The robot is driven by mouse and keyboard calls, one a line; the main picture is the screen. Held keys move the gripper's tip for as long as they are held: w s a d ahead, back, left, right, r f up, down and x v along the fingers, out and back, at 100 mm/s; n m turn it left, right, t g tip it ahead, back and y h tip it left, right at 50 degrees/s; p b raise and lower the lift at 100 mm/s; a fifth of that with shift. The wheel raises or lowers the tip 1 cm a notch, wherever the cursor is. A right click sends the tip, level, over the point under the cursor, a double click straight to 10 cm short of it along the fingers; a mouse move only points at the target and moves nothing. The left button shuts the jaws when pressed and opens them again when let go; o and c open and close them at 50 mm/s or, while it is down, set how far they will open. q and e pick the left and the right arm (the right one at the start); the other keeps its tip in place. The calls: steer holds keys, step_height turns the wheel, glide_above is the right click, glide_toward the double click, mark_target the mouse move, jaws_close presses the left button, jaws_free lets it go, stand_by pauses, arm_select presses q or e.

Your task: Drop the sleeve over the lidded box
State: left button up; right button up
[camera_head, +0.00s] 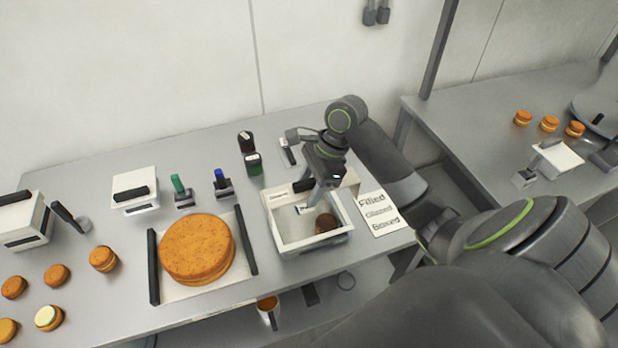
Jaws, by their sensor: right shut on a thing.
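My right gripper (316,188) is shut at the back part of an open-topped white container (277,233) with lettering on its far rim. What its fingers hold is mostly hidden by the gripper; a short black bar (303,185) shows beside them. Inside the container lie a brown round thing (325,223) and a small pale piece. A white box with a black handle on top (135,203) stands at the back left. Another such box (22,222) stands at the left edge. I cannot tell which thing is the sleeve. My left gripper is not in view.
A large orange-brown round cake (196,247) lies on a white board between black bars. Small filled rounds (103,258) lie at the left. Green and blue-topped tools (221,181) and dark bottles (252,161) stand behind. A lettered card (379,213) lies right of the container.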

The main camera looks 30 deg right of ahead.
steer(key=shift+f+b, duration=0.35)
steer(key=shift+f, duration=0.35)
steer(key=shift+r, duration=0.1)
